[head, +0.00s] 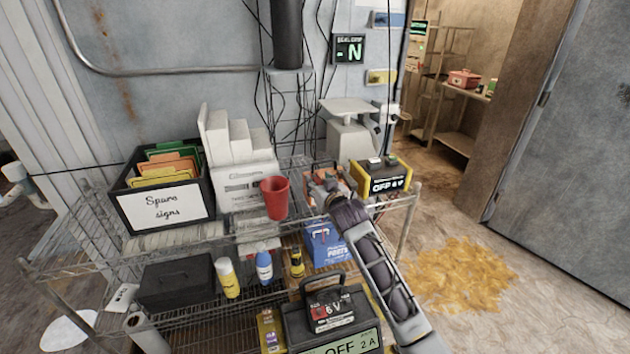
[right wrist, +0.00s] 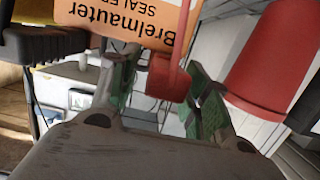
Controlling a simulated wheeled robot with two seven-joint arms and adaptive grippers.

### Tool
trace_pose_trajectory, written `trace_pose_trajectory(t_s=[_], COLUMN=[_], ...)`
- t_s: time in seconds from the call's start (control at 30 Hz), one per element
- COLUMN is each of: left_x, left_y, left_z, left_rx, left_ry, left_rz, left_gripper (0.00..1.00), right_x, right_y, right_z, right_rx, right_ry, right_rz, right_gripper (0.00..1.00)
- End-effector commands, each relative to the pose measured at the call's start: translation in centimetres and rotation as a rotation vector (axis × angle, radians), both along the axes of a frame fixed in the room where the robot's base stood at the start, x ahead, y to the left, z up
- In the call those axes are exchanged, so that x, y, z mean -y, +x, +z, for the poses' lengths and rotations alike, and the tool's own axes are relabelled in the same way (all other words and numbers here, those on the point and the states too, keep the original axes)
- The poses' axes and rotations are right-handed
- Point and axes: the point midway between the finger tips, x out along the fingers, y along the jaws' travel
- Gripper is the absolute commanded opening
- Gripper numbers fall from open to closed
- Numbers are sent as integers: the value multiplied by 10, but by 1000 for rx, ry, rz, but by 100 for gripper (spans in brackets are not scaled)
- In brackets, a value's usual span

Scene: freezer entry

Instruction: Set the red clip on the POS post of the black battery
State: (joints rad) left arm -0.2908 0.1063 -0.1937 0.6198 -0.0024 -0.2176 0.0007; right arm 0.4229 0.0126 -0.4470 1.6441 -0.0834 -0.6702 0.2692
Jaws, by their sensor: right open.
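My right gripper (head: 326,184) reaches over the upper shelf to an orange block, seen in the head view. In the right wrist view my right gripper (right wrist: 165,92) is open, its green-padded fingers apart. A red piece, apparently the red clip (right wrist: 168,80), lies between them in the picture, in front of the orange block (right wrist: 130,18) lettered "Brelmauter SEALED". I cannot tell whether the fingers touch it. A black battery with a handle and a red "6 V" label (head: 331,310) stands low at the front; its posts are too small to tell apart. My left gripper is out of view.
A red cup (head: 274,197) stands left of my right gripper; a yellow-and-black "OFF 6 V" unit (head: 383,178) is on its right. A spare signs box (head: 160,205) is at the left. Bottles and a blue box (head: 326,247) are below.

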Motion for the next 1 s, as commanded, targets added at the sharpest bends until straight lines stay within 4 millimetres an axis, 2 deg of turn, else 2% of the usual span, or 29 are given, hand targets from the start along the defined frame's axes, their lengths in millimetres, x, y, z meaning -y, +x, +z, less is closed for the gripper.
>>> trace_pose_trajectory(t_s=[0.17,0.53,1.0], left_x=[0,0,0], left_y=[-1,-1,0], left_z=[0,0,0], left_rx=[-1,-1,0], left_ry=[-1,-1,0], left_rz=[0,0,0], left_gripper=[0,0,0], right_x=[0,0,0], right_y=[0,0,0], right_z=[0,0,8], right_rx=[0,0,4], right_ry=[0,0,1], right_rz=[0,0,0], right_gripper=[47,0,0])
